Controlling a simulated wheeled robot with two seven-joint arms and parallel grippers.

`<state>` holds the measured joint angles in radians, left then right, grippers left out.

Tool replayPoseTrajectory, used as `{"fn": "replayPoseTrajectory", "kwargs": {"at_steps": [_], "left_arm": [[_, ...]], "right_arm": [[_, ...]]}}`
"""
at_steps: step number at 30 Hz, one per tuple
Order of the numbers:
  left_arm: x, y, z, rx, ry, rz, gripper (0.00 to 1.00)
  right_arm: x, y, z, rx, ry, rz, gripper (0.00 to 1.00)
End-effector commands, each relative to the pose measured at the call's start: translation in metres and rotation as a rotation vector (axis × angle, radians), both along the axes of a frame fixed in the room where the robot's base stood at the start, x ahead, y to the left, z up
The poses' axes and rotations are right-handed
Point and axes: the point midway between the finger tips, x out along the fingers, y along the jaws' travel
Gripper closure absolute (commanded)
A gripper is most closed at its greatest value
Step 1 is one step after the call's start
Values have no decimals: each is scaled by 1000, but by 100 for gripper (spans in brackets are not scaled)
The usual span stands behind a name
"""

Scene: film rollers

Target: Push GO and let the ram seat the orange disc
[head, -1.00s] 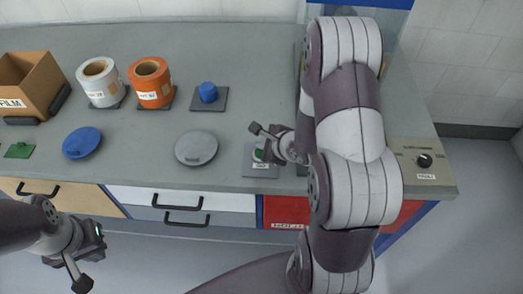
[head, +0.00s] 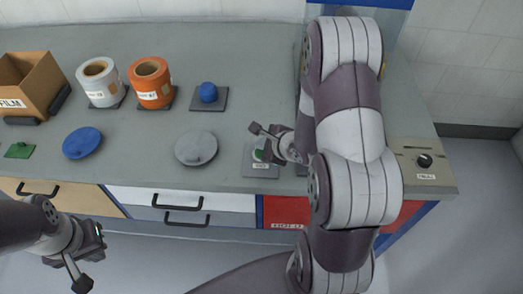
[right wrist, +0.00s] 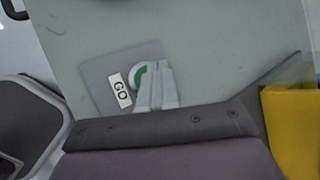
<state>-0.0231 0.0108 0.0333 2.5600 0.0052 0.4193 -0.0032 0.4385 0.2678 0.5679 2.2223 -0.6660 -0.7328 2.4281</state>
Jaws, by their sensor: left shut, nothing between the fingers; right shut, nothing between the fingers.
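The GO button, green with a white ring, sits on a grey plate (head: 262,171) near the counter's front edge. In the right wrist view the green button (right wrist: 139,77) shows beside its GO label (right wrist: 119,89). My right gripper (head: 262,150) is shut and empty, its fingertips over the button and partly covering it; I cannot tell whether they press it. My left gripper (head: 88,262) is shut and empty, in front of the counter at lower left. The ram and the orange disc are not visible; my right arm covers much of the counter's right side.
A grey disc (head: 196,148), a blue disc (head: 82,142), a blue knob (head: 208,92), a white roll (head: 100,82), an orange roll (head: 151,83) and a FILM box (head: 30,84) stand on the counter. A dial panel (head: 424,160) is at right.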

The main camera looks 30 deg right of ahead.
Motion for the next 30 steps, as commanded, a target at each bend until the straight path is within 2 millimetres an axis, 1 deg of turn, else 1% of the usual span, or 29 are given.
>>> {"fn": "replayPoseTrajectory", "kwargs": {"at_steps": [8,15,30], "left_arm": [[0,0,0,0,0,0,100],[0,0,2,0,0,0,100],[0,0,1,0,0,0,100]], "right_arm": [[0,0,-1,0,1,1,100],[0,0,-8,1,0,-1,100],[0,0,-10,0,0,0,100]]}}
